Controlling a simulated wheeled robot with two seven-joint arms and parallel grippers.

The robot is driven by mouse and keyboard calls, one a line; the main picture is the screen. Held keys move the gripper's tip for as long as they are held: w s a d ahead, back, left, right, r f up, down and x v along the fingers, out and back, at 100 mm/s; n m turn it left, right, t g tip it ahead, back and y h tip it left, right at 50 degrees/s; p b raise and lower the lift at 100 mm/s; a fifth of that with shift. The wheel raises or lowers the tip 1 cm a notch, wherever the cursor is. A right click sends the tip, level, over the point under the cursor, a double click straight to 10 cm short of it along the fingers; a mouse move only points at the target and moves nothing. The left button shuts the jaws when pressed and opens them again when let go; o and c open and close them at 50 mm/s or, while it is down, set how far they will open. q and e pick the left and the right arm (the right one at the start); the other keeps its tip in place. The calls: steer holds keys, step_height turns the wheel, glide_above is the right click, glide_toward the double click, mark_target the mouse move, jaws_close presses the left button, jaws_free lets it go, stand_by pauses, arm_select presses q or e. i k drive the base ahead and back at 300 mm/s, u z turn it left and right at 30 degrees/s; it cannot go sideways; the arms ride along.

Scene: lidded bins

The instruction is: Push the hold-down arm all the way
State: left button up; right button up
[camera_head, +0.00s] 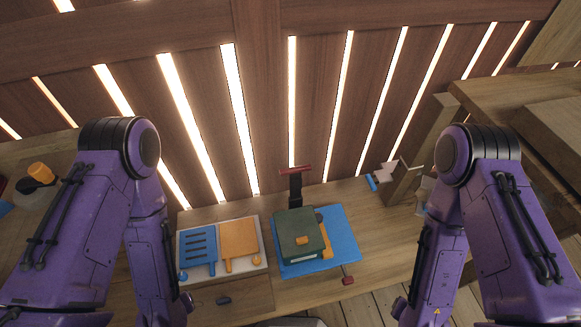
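Behind the bin a black upright arm with a red crossbar (296,171) stands up. It looks like the hold-down arm, raised clear of the lid, though its hinge is hidden. An orange piece shows at the bin's right side. My purple left and right arms reach down on either side of the table. Their grippers are below the picture's edge or hidden, so their fingers do not show.
A white tray (204,277) with a blue slotted board (198,249) and an orange board (239,243) lies left of the bin. A wooden stand (404,178) and a blue item (371,183) are at right. A slatted wooden wall closes the back. Drawer knobs show in front.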

mark_target(295, 173)
steer(key=u, duration=0.05)
steer(key=k, duration=1.05)
steer(key=z, duration=0.8)
steer(key=i, duration=1)
steer(key=u, duration=0.6)
steer(key=i, duration=0.65)
steer(key=u, duration=0.65)
